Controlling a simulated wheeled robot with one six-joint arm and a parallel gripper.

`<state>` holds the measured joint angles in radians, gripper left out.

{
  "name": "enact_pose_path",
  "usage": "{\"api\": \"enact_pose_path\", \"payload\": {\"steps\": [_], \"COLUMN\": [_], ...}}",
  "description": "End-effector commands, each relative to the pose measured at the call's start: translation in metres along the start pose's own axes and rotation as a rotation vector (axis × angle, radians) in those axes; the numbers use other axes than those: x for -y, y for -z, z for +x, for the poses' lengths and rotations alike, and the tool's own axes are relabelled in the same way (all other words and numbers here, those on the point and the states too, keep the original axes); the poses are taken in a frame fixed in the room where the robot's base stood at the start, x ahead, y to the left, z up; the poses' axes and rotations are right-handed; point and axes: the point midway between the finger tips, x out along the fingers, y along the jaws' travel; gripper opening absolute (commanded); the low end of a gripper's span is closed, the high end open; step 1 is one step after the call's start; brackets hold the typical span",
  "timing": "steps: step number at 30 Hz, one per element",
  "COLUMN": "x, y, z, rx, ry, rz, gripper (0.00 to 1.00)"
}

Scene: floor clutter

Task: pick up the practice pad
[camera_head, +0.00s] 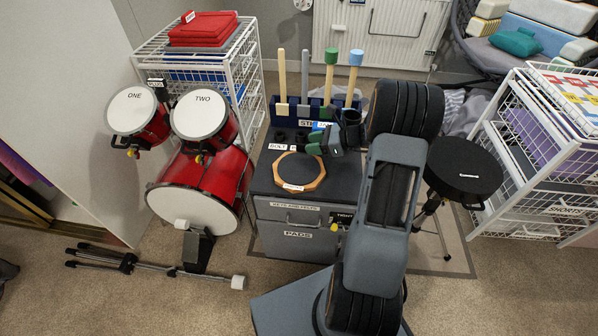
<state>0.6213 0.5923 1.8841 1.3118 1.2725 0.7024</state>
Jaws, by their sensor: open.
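The practice pad (300,169) is a dark octagonal disc with a tan wooden rim and a small white label on its front edge. It lies flat on top of the dark grey cabinet (262,180) in the middle of the view. My gripper (319,142) is open, above and just behind the pad's right rear side. It appears apart from the pad, with nothing seen between its fingers. My arm comes in from the lower right and hides the cabinet's right side.
A dark blue stand (284,112) at the cabinet's back holds several upright sticks close behind my gripper. A red drum set (203,180) stands left, and a round black stool (463,168) right. A fallen metal stand (150,266) lies on the carpet. White wire racks flank the area.

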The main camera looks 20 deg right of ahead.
Motion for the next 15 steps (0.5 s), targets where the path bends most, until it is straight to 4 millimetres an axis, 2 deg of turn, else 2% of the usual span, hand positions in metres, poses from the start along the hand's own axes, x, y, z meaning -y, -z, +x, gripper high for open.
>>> {"api": "enact_pose_path", "payload": {"steps": [1, 6, 13, 15], "x": [-0.001, 0.000, 0.000, 0.000], "y": [0.002, 0.001, 0.000, 0.000], "z": [0.008, 0.018, 0.019, 0.019], "rx": [0.000, -0.001, -0.001, -0.001], "ry": [-0.003, -0.001, 0.000, 0.000], "rz": [-0.002, -0.001, 0.000, 0.000], "gripper": [0.44, 0.44, 0.44, 0.39]}}
